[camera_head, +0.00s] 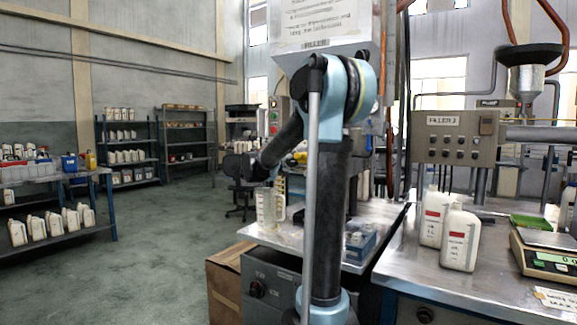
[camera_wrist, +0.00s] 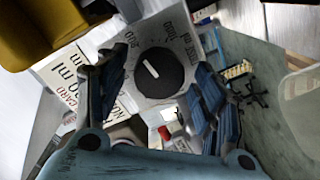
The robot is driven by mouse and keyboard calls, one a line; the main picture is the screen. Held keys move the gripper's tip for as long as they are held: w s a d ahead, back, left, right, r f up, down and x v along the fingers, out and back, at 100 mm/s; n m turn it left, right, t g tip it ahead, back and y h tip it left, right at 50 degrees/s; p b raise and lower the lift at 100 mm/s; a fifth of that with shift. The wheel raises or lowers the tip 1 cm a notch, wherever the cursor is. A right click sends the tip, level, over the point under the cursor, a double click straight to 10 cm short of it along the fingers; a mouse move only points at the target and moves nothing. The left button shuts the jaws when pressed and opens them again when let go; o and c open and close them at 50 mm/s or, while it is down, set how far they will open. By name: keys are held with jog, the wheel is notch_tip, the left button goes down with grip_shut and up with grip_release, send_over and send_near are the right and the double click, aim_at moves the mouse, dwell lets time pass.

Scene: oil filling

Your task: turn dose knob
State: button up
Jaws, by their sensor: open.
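In the wrist view a round black dose knob (camera_wrist: 158,72) with a white pointer line sits on a pale dial plate (camera_wrist: 139,52) with printed numbers and "ml". The pointer is tilted toward the upper left. My gripper (camera_wrist: 152,92) is open, with one blue-grey finger to the left of the knob and one to the right. Both fingers look apart from it, though the depth is hard to judge. In the head view my gripper (camera_head: 258,168) is a small dark shape beside the control box. I cannot make out this knob there.
A control box (camera_head: 274,116) with coloured buttons stands behind my gripper in the head view. White bottles (camera_head: 458,238) and a scale (camera_head: 553,262) stand at right. Floor at left is clear.

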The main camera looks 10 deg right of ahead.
jog(key=f+v, duration=0.1)
jog(key=v, duration=1)
jog(key=shift+s+a+r, duration=0.3)
jog(key=shift+a+r, duration=0.05)
jog(key=shift+r, duration=0.1)
jog(key=shift+o, duration=0.2)
jog(key=s+a+f+m+h, duration=0.1)
jog(key=s+a+m+h, duration=0.1)
jog(key=a, duration=0.3)
jog(key=x, duration=1.1)
jog(key=f+x, duration=0.1)
jog(key=x, duration=0.5)
jog(key=shift+s+d, duration=0.15)
jog(key=shift+d, duration=0.2)
jog(key=c, duration=1.1)
